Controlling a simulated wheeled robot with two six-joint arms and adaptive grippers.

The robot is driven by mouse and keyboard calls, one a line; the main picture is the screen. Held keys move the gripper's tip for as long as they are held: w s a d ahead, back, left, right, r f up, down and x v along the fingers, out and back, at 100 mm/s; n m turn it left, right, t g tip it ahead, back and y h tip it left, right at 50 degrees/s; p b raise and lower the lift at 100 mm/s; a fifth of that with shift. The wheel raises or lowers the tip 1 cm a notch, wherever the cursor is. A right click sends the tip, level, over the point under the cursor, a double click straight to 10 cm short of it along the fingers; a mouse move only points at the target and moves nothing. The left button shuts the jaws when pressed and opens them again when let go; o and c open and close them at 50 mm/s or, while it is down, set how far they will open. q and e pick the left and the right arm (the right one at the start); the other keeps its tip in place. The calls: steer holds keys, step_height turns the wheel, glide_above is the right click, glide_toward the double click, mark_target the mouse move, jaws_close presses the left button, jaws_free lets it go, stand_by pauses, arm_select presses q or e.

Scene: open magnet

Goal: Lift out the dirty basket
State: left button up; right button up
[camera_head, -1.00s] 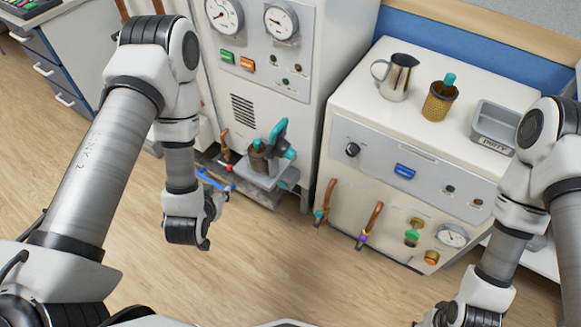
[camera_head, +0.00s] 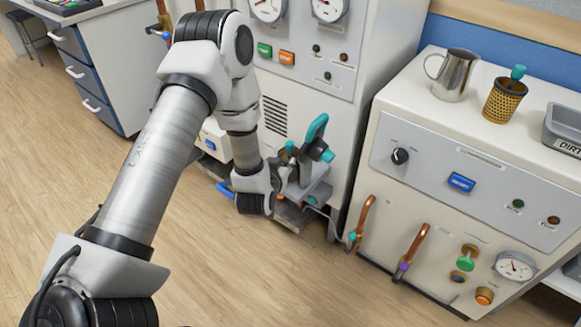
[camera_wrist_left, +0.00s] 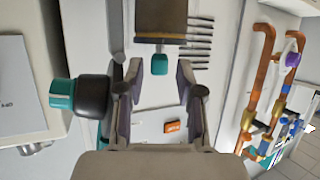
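The basket in the left machine shows in the left wrist view as a tan-brown body (camera_wrist_left: 160,20) with a teal knob (camera_wrist_left: 159,64). In the head view its teal knob (camera_head: 290,147) shows by the holder, and most of its body is hidden by my wrist and the holder. My left gripper (camera_wrist_left: 158,82) is open, its fingers on either side of the line to the knob; contact cannot be told. It also shows in the head view (camera_head: 284,178) close to the holder. A grey tray (camera_head: 566,128) marked "DIRT..." is cut off at the right edge. My right gripper is out of view.
A teal-and-black lever (camera_head: 317,130) stands beside the basket, close to my left gripper. On the right-hand white machine (camera_head: 390,205) stand a metal jug (camera_head: 455,75) and a second, gold mesh basket (camera_head: 503,100). Copper pipes (camera_head: 412,248) stick out at its front. The floor in front is clear.

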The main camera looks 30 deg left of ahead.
mark_target(289, 150)
arm_select(q)
steer(key=shift+w+a, duration=0.2)
steer(key=shift+w, duration=0.4)
steer(key=shift+w+a, duration=0.2)
steer(key=shift+w, duration=0.4)
steer(key=x, duration=0.1)
steer(key=b+x, duration=0.1)
steer(key=x, duration=0.1)
steer(key=b+x, duration=0.1)
steer(key=x, duration=0.1)
steer(key=shift+w+a+r, duration=0.1)
steer(key=shift+w+r, duration=0.1)
steer(key=shift+w, duration=0.05)
steer(key=shift+s+r, duration=0.1)
steer(key=shift+r, duration=0.05)
steer(key=shift+c, duration=1)
jaws_close()
